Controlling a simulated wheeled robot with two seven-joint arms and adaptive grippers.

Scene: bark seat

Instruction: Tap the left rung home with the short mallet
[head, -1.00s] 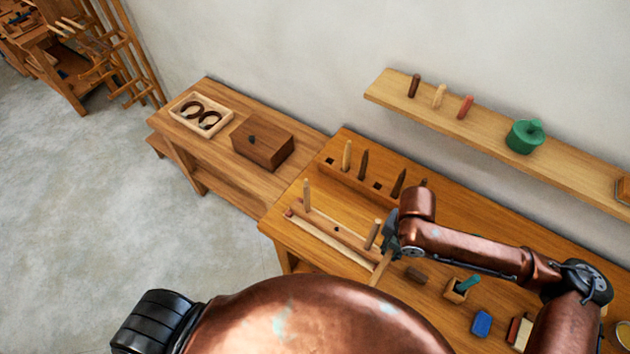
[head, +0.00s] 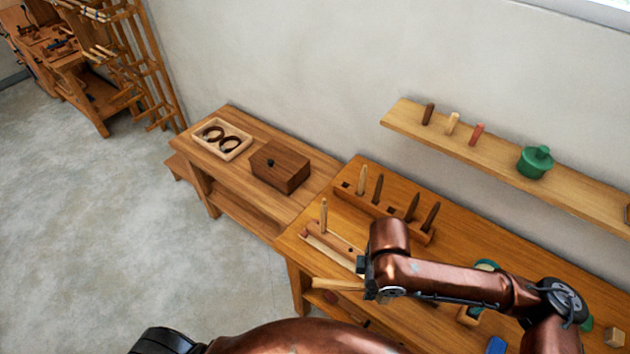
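The left rung (head: 323,216) is a pale peg standing upright near the left end of a wooden rail (head: 341,240) on the workbench. A dark hole shows in the rail to its right. The rail's right end and the other rung are hidden behind my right arm. My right gripper (head: 369,276) is in front of the rail, to the right of the left rung and apart from it. It appears shut on a pale wooden stick, seemingly the short mallet (head: 338,284), which points left past the bench's front edge. The mallet's head cannot be made out. My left gripper is out of view.
Behind the rail stands a rack (head: 372,205) with several upright pegs. A lower table at left holds a dark wooden box (head: 280,167) and a tray (head: 200,140) with two rings. A wall shelf (head: 500,160) carries pegs and a green pot (head: 535,162).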

